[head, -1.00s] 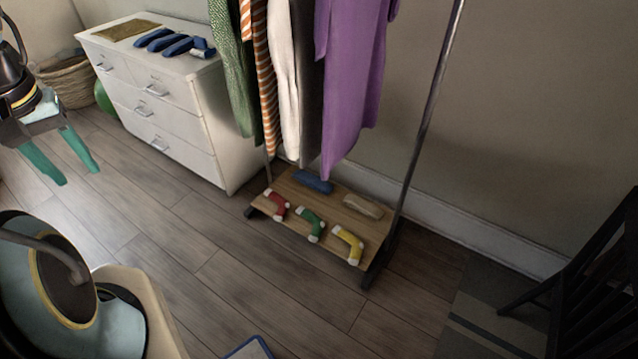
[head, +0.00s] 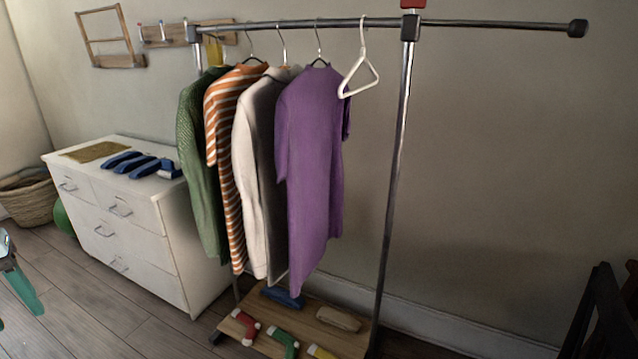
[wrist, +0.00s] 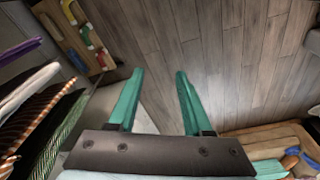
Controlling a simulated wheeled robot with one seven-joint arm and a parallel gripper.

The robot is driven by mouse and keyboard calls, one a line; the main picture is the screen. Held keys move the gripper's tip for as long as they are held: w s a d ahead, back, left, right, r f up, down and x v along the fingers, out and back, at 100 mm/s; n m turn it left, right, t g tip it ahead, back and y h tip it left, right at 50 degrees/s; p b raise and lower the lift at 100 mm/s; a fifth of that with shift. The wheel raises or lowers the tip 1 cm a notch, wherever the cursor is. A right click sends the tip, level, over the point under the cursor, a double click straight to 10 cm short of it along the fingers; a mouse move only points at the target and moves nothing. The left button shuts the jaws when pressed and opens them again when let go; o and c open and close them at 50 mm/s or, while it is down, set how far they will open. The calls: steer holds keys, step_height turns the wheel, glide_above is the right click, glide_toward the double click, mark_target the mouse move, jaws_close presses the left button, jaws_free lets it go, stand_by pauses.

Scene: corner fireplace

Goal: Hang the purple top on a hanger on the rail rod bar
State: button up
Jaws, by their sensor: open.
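The purple top (head: 312,150) hangs from a hanger on the rail rod bar (head: 350,23), at the right end of a row of clothes. An empty white hanger (head: 358,76) hangs on the rail just right of it. In the wrist view the hanging clothes (wrist: 30,110) show at the left edge. My gripper (wrist: 158,82) is open with teal fingers, nothing between them, pointing down over the floor. In the head view only part of a teal finger (head: 22,285) shows at the lower left edge, well away from the top.
A green, an orange striped (head: 222,150) and a white garment hang left of the purple top. A white dresser (head: 125,225) stands left of the rack. Stuffed stockings lie on the rack's low shelf (head: 265,312). A dark chair (head: 590,325) is at lower right.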

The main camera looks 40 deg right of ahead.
mark_target(292, 138)
steer(key=shift+o, duration=0.2)
